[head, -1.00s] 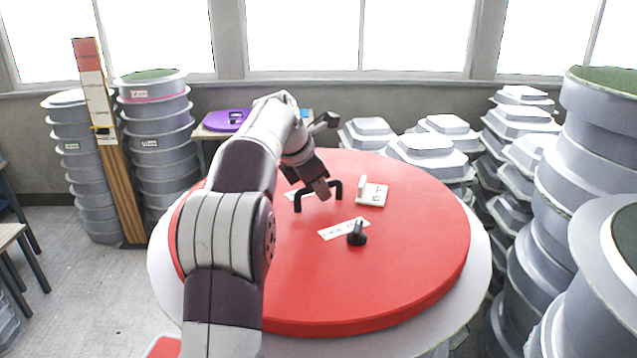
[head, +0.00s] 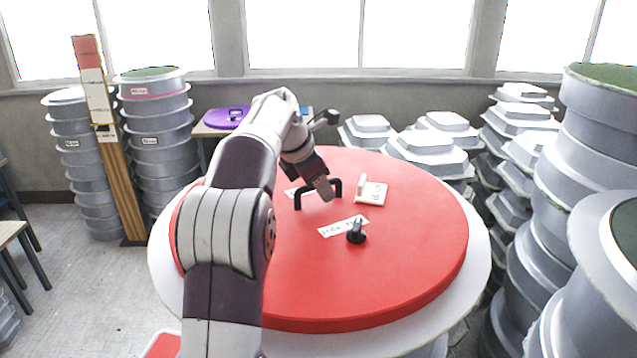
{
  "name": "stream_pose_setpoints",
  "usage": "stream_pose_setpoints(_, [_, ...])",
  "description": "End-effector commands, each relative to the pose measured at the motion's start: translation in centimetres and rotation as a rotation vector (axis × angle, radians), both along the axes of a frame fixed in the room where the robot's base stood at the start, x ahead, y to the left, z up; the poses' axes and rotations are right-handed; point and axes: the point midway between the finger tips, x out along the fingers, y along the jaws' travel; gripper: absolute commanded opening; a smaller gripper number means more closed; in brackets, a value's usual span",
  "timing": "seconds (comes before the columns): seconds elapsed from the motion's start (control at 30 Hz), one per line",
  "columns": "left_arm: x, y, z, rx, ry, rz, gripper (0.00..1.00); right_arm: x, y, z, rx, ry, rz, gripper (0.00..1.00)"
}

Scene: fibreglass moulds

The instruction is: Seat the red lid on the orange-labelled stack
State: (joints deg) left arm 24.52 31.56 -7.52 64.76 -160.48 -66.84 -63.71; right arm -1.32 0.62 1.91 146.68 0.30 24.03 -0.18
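The red lid (head: 400,275) is a large round disc in the middle of the head view. It lies on a wider white round rim (head: 470,290). A black bar handle (head: 298,199) stands on the lid towards the far side. My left gripper (head: 325,190) points down at this handle and overlaps its bar; whether its fingers are closed on it is hidden. A black knob (head: 356,232), a white label strip and a small white bracket (head: 372,193) are also on the lid. My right gripper is out of view. I make out no clearly orange label; a stack at left (head: 160,118) bears a pinkish one.
A striped upright post (head: 93,85) stands between two grey round stacks at left. A purple lid (head: 228,118) lies on a table behind. Grey moulds (head: 425,150) crowd the back right, and tall stacks (head: 560,215) stand close at right. Floor shows at left.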

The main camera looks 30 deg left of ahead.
Motion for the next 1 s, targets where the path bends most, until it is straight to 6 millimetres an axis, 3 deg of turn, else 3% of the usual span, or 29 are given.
stream_pose_setpoints(0.1, [-0.1, 0.0, -0.3, -0.002, 0.007, 0.0, 0.51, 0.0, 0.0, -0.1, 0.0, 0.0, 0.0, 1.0])
stream_pose_setpoints(0.23, [-0.9, 0.3, 1.2, 0.0, 0.001, 0.001, 0.51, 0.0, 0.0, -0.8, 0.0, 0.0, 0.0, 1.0])
stream_pose_setpoints(0.5, [-4.6, 1.0, 7.8, 0.002, -0.002, 0.001, 0.51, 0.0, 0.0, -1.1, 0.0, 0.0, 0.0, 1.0])
stream_pose_setpoints(0.63, [-5.9, 1.2, 10.0, 0.002, -0.002, 0.002, 0.51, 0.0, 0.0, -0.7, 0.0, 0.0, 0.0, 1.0])
stream_pose_setpoints(1.0, [-6.6, 1.3, 10.9, 0.0, 0.0, 0.0, 0.51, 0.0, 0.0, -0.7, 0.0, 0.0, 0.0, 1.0])
